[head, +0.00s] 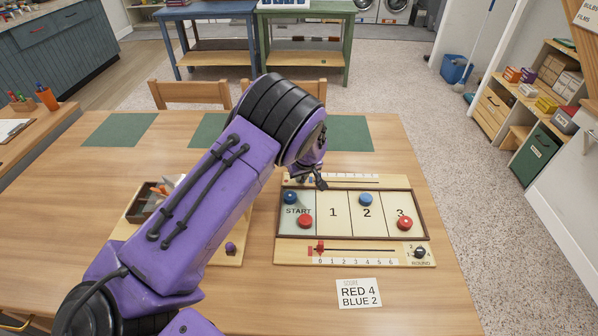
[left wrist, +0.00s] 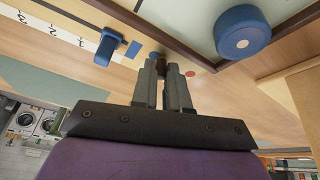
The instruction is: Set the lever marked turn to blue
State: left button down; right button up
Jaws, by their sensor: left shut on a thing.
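The wooden game board (head: 437,253) lies on the table, with panels START, 1, 2 and 3. My left gripper (head: 309,181) is at its far left corner, coming down over the far edge strip. A red dot (left wrist: 190,73) shows close beside the fingers; I see no blue dot and cannot read the lever's label. My right gripper is not in view.
A blue slider (left wrist: 110,45) on the numbered far strip is close to the fingers. Blue disc (head: 366,199) and red disc (head: 404,223) stand on the board. The near strip holds a red slider (head: 320,247) and a black round knob (head: 420,252). A score card (head: 359,293) lies in front.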

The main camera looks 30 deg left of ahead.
pick_arm(q)
jog(key=c, duration=1.1)
grip_release()
jog(key=b+v, duration=0.1)
jog(key=v, duration=0.9)
jog(key=shift+r, duration=0.3)
